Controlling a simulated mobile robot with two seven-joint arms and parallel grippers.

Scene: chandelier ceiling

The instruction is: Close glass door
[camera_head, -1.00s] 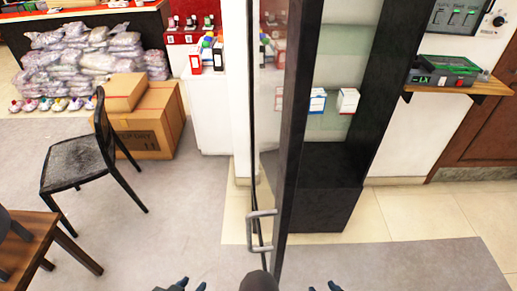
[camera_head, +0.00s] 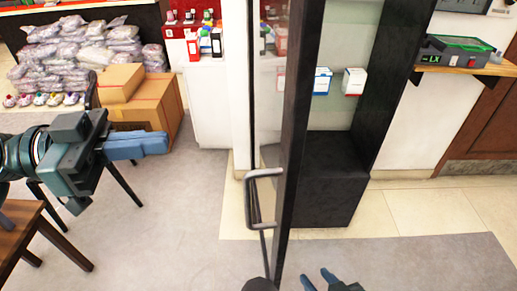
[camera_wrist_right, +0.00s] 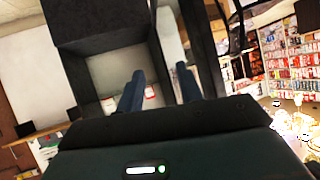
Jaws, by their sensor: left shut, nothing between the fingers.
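The glass door (camera_head: 269,120) of a black cabinet stands open, seen nearly edge-on in the head view, with a dark frame (camera_head: 293,150). Its grey metal handle (camera_head: 251,205) is on the door's left side. My left gripper (camera_head: 166,142) is raised at the left, shut and empty, apart from the handle. My right gripper (camera_head: 316,277) is low at the bottom, right of the door frame. Its fingers are apart and empty, and it also shows in the right wrist view (camera_wrist_right: 160,72) in front of the cabinet. The black cabinet (camera_head: 325,175) holds small boxes on a glass shelf.
Cardboard boxes (camera_head: 155,105) and a wooden table (camera_head: 45,240) are at the left, with chair legs under my left arm. A white counter (camera_head: 208,110) stands behind the door. A wall shelf (camera_head: 485,68) with a device is at the right. Floor between table and door is clear.

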